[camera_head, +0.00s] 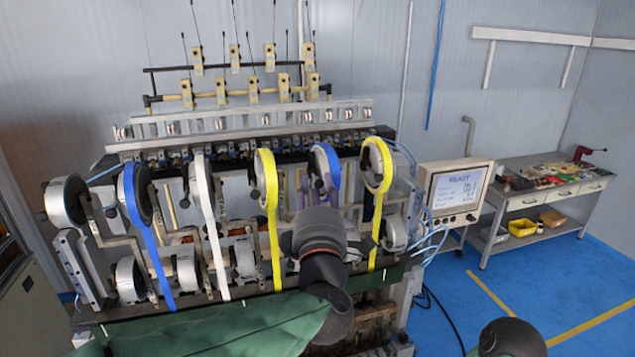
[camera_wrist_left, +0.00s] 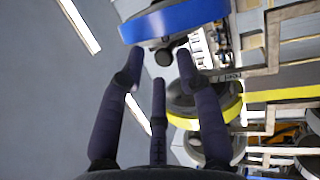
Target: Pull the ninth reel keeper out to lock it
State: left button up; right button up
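Wide reels with blue, white and yellow bands stand in an upper row on the coil winder, with black keeper knobs beside several of them. My left gripper (camera_head: 318,188) is at the blue-banded reel (camera_head: 327,166) right of the middle, partly hidden by my own arm. In the left wrist view my left gripper (camera_wrist_left: 160,66) is open, its fingers spread. A black knob (camera_wrist_left: 163,57) shows between the fingertips, below a blue band (camera_wrist_left: 176,20); I cannot tell whether they touch it. Which keeper is the ninth cannot be told. My right gripper is out of view.
A yellow-banded reel (camera_head: 377,165) stands just right of my left gripper, another yellow-banded one (camera_head: 266,180) to its left. A lower row of reels sits beneath. A monitor (camera_head: 455,190) stands at the machine's right end. A workbench (camera_head: 535,188) is farther right, with open blue floor before it.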

pick_arm(q)
jog(key=shift+d+f, duration=0.15)
jog(key=shift+f, duration=0.1)
jog(key=s+b, duration=0.2)
jog(key=s, duration=0.5)
jog(key=shift+s+d, duration=0.2)
dwell(0.5)
